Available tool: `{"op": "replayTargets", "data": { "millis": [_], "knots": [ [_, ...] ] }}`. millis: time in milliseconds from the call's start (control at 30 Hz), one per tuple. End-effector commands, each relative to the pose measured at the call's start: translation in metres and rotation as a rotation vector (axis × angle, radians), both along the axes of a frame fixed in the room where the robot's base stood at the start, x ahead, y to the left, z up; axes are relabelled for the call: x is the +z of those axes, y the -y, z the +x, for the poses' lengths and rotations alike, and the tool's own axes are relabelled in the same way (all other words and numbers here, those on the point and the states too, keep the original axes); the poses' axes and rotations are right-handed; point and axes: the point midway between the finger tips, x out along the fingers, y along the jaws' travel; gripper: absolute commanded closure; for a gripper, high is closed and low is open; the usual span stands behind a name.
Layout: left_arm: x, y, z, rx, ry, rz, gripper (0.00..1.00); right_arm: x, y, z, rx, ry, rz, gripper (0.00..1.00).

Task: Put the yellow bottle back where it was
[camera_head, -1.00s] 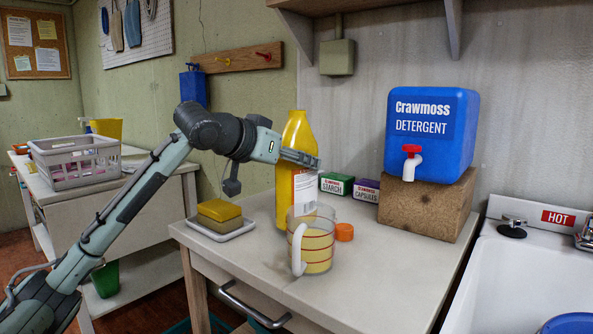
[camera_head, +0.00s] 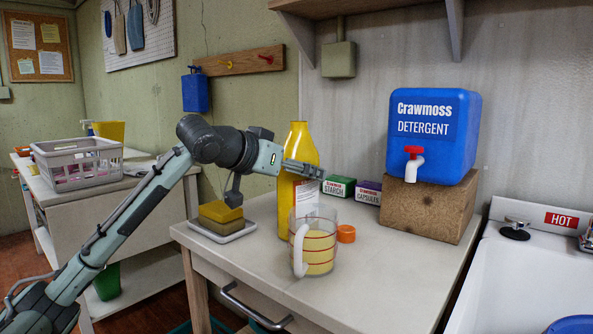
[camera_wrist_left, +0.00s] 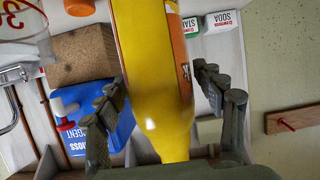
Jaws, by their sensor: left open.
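The yellow bottle (camera_head: 291,195) stands upright on the table, behind the clear measuring cup (camera_head: 319,252). Its neck is uncapped as far as I can see, and a white and orange label shows on its side. My left gripper (camera_head: 304,169) is around the bottle's upper body, with the fingers open. In the left wrist view the bottle (camera_wrist_left: 155,60) runs between the two spread fingers, with small gaps beside it. The cup hides the lower right part of the bottle in the head view. My right gripper is out of view.
An orange cap (camera_head: 346,233) lies right of the cup. Sponges on a tray (camera_head: 232,231) sit left of the bottle. Starch (camera_head: 338,187) and capsules (camera_head: 367,192) boxes stand behind. A blue detergent jug (camera_head: 432,130) rests on a wooden block (camera_head: 428,207). The front right tabletop is clear.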

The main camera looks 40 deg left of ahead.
Motion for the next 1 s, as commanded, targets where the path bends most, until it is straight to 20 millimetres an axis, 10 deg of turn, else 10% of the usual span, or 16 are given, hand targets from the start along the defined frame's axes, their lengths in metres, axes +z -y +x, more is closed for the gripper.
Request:
{"op": "replayTargets", "data": {
  "millis": [233, 700, 1000],
  "knots": [
    [0.009, -0.002, -0.020, 0.001, 0.000, 0.002, 0.31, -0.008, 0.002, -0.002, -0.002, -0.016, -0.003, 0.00],
    [0.043, -0.007, -0.102, 0.001, 0.001, 0.000, 0.31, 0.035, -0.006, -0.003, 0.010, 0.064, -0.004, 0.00],
    [0.047, -0.007, -0.112, 0.001, -0.001, 0.000, 0.31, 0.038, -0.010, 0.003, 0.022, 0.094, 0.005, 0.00]
  ]
}}
